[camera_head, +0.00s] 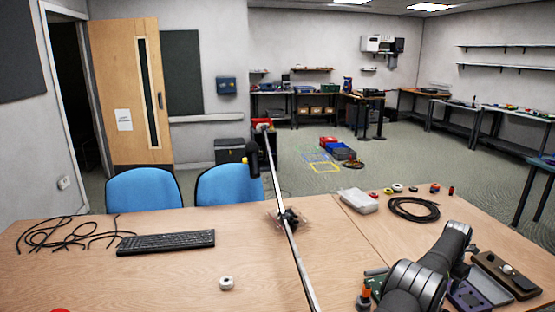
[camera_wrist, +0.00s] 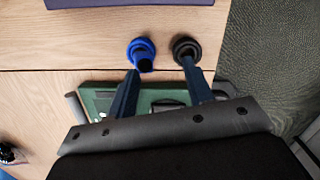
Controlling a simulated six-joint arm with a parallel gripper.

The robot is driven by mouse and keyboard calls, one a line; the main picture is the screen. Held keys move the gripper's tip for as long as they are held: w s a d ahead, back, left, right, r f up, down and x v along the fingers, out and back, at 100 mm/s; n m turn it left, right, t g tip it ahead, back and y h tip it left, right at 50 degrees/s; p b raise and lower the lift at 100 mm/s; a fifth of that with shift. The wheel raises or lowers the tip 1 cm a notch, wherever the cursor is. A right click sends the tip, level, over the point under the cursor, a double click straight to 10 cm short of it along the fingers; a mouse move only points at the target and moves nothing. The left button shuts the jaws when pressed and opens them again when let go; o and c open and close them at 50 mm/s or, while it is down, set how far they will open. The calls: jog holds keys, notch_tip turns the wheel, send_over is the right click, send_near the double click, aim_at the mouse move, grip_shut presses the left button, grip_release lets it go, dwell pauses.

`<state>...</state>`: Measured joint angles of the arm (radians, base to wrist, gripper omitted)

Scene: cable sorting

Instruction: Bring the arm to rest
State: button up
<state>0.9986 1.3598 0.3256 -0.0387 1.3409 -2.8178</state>
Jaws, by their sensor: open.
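My gripper (camera_wrist: 161,68) shows in the wrist view with two dark blue fingers spread apart and nothing held between them. A blue round piece (camera_wrist: 141,49) lies just beyond the left fingertip, and a black round piece (camera_wrist: 186,47) just beyond the right one. I cannot tell whether the fingertips touch them. A green board (camera_wrist: 160,97) lies beneath the fingers, partly hidden by the gripper body. In the head view my dark grey arm (camera_head: 428,272) bends low over the right part of the table; the fingers cannot be made out there.
The wooden table (camera_head: 190,268) bears a keyboard (camera_head: 166,242), loose black cables (camera_head: 62,234), a white roll (camera_head: 226,283), a clear box (camera_head: 359,201) and a coiled black cable (camera_head: 413,209). A long pale bar (camera_head: 284,222) crosses the view. Blue chairs (camera_head: 144,189) stand behind.

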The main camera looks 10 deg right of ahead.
jog(key=s+r, duration=0.5)
jog(key=s, duration=0.3)
jog(key=s+a+f+m, duration=0.1)
jog(key=a+m, duration=0.6)
jog(key=a, duration=0.7)
jog(key=s+a+f+m+g, duration=0.1)
jog(key=s+a+m, duration=0.3)
jog(key=a+m, duration=0.4)
jog(key=a+f, duration=0.1)
jog(key=a, duration=0.6)
jog(key=shift+s+a+y, duration=0.25)
jog(key=shift+y, duration=0.15)
jog(key=shift+d, duration=0.15)
jog(key=w+d+n, duration=0.2)
jog(key=d+n, duration=0.2)
jog(key=d, duration=0.5)
jog(key=w+d+r+n, duration=0.1)
jog(key=w+d+n, duration=0.2)
jog(key=d, duration=0.6)
jog(key=shift+w+r+n, duration=0.3)
jog(key=shift+n, duration=0.3)
